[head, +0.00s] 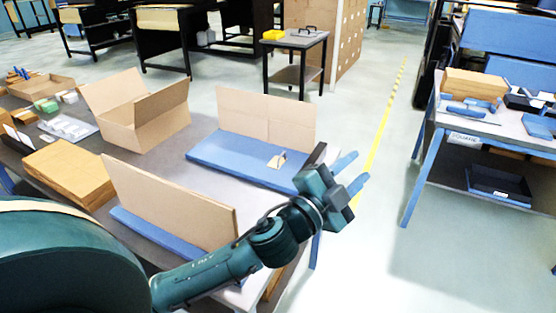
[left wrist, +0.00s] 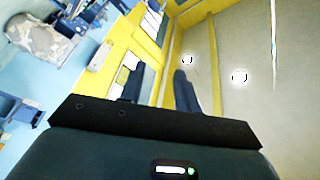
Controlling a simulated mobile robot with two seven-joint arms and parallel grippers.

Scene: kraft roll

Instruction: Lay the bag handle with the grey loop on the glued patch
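A small tan and white piece with a dark mark (head: 277,160) lies on the far blue board (head: 230,157). I cannot tell if it is the glued patch or the handle. I make out no grey loop for certain. My left gripper (head: 359,168) is held out past the table's right end, with its two blue fingers apart and nothing seen between them. In the left wrist view its fingers (left wrist: 160,88) also stand apart, against a yellow and pale background. My right gripper is not in view.
Upright cardboard panels (head: 265,117) stand at the far blue board and at the near one (head: 168,203). An open carton (head: 140,115) and a stack of brown sheets (head: 68,173) are at left. A workbench (head: 480,125) stands at right, with clear floor between.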

